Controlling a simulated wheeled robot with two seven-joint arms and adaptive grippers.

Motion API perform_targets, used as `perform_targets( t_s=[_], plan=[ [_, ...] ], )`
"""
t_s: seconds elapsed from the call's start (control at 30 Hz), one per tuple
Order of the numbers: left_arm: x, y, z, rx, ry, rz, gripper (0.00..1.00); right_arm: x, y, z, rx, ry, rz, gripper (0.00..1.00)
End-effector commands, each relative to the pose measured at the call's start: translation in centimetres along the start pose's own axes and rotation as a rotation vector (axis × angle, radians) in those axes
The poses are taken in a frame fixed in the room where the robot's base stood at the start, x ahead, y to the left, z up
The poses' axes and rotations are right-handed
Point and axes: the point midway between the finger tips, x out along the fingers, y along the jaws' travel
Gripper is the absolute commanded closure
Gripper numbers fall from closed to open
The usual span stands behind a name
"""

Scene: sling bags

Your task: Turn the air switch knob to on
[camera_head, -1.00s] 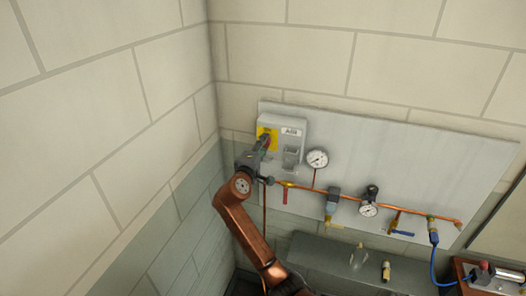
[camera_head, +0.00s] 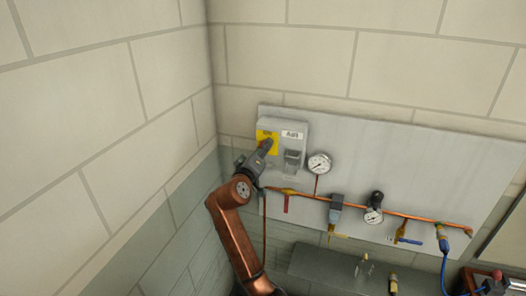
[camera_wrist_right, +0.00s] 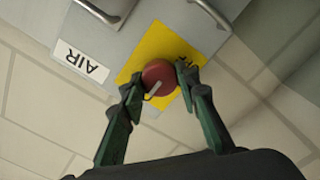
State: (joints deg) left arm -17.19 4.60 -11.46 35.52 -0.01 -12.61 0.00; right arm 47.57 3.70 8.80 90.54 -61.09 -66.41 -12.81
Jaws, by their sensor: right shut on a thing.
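The air switch knob (camera_wrist_right: 159,77) is round and red with a pale pointer mark, on a yellow plate (camera_wrist_right: 147,43) beside an upside-down "AIR" label (camera_wrist_right: 82,62) in the right wrist view. The pointer slants from the knob's middle toward the lower left of that view. My right gripper (camera_wrist_right: 158,80) is shut on the knob, one dark finger on each side. In the head view, the right gripper (camera_head: 265,147) reaches the yellow plate (camera_head: 264,135) on the grey switch box and mostly hides the knob. My left gripper is not in view.
The box is on a grey wall panel (camera_head: 400,150). A gauge (camera_head: 319,163) is to its right. A copper pipe (camera_head: 300,194) with valves and another gauge (camera_head: 373,216) runs below. A metal handle shows beside the plate (camera_wrist_right: 210,13). The left wall is bare.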

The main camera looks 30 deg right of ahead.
Motion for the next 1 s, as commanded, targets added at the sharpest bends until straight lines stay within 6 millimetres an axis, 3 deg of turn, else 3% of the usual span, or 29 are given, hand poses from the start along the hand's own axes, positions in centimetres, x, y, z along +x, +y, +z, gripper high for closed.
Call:
perform_targets(
  t_s=[0.47, 0.5, 0.73, 1.0],
  plan=[
    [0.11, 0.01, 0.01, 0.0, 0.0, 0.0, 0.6, 0.01, -0.15, 0.13, 0.014, -0.004, -0.003, 0.95],
    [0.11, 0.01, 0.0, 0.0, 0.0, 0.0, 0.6, 0.01, -0.15, 0.13, 0.014, -0.004, -0.003, 0.69],
    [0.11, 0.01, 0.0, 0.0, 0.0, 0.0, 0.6, 0.0, -0.08, 0.06, 0.013, -0.002, -0.002, 0.53],
    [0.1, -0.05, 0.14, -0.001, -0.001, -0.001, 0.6, -0.08, -0.03, 0.01, 0.013, -0.001, -0.001, 0.53]
  ],
)
